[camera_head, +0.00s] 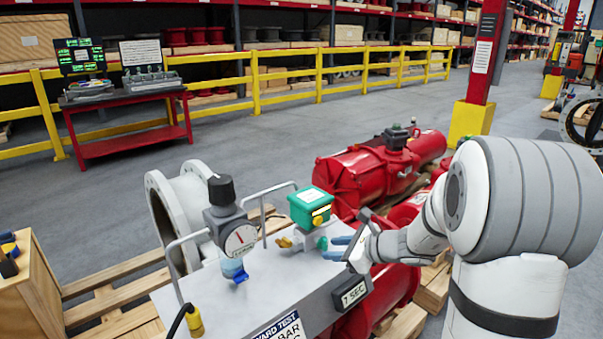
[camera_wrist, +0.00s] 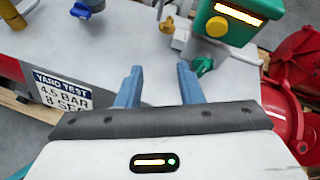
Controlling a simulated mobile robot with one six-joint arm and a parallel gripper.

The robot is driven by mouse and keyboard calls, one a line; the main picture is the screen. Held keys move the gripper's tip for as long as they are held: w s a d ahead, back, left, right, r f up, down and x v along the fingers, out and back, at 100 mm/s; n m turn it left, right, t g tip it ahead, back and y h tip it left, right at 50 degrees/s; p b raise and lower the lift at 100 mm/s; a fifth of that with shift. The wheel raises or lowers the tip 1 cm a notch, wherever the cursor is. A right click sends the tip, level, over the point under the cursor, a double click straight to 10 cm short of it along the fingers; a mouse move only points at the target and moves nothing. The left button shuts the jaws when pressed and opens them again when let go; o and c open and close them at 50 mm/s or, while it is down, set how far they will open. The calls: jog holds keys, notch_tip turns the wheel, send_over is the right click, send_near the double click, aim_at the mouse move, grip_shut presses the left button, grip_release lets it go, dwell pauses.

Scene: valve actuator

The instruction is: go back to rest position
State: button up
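My gripper (camera_wrist: 157,90) is open and empty, its two blue fingers well apart in the wrist view. It also shows in the head view (camera_head: 338,248), just right of the green box (camera_head: 311,206) on the grey test bench (camera_head: 265,285). The green box has a yellow button and a lit strip, and shows at the upper right of the wrist view (camera_wrist: 230,22). A small green knob (camera_wrist: 202,66) lies beyond the right finger; I cannot tell if they touch. A brass fitting (camera_wrist: 167,25) sits further back.
A pressure gauge (camera_head: 240,240) with a black knob and a blue valve handle stands on the bench. Grey handles (camera_head: 268,195) rise nearby. Red actuators (camera_head: 375,170) lie on pallets behind and right. A grey flanged pipe (camera_head: 180,210) stands behind. Open floor lies beyond.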

jog(key=s+a+r+n+g+p, duration=0.3)
jog(key=s+a+r+n+p, duration=0.1)
jog(key=s+r+n, duration=0.35)
jog(key=s+d+r+n+g+h+p, duration=0.1)
jog(key=s+r+n+h+p, duration=0.3)
jog(key=s+n, duration=0.4)
jog(key=s+d+r+n+g+h+p, duration=0.1)
jog(key=s+d+r+n+h+p, duration=0.3)
jog(key=s+n, duration=0.4)
jog(key=s+r+h+p, duration=0.1)
jog(key=s+r, duration=0.1)
jog(key=s, duration=0.1)
jog(key=shift+d+r+g+p, duration=0.15)
jog(key=shift+d+g+p, duration=0.05)
jog(key=shift+g+p, duration=0.2)
